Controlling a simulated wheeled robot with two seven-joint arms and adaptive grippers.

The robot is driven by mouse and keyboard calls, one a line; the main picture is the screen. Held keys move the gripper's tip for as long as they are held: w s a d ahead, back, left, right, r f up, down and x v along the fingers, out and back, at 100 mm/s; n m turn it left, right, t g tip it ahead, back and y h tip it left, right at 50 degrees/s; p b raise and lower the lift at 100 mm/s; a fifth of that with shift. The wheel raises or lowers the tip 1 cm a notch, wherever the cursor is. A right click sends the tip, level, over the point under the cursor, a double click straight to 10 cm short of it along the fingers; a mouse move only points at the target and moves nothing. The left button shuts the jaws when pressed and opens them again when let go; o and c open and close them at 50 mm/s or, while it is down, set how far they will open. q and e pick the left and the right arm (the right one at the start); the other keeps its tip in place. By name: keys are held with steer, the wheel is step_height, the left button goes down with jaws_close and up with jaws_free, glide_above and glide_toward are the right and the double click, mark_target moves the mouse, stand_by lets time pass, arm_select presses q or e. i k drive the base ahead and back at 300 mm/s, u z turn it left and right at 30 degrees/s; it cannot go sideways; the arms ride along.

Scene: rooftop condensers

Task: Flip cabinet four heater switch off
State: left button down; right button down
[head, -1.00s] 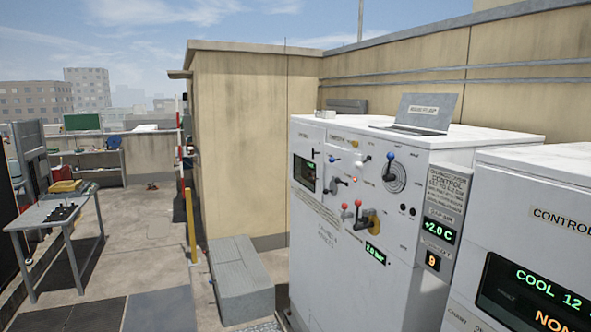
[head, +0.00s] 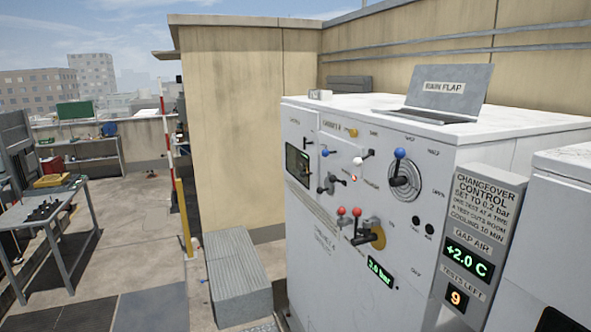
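A white cabinet (head: 350,215) stands at the right, with its control face turned toward me. A green display (head: 380,273) reads about 2.0 bar. The labels are too small to tell which control is the heater switch or the cabinet's number. Neither of my grippers is in view.
A side panel (head: 485,205) reads changeover control, +2.0 C and 9. Another white cabinet (head: 560,200) stands at the right edge. A grey ribbed block (head: 238,280) lies on the floor left of the cabinet. A table (head: 45,218) stands at the left; floor between is open.

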mark_target(332, 179)
steer(key=z, duration=0.1)
steer(key=i, duration=1.2)
steer(key=z, duration=0.45)
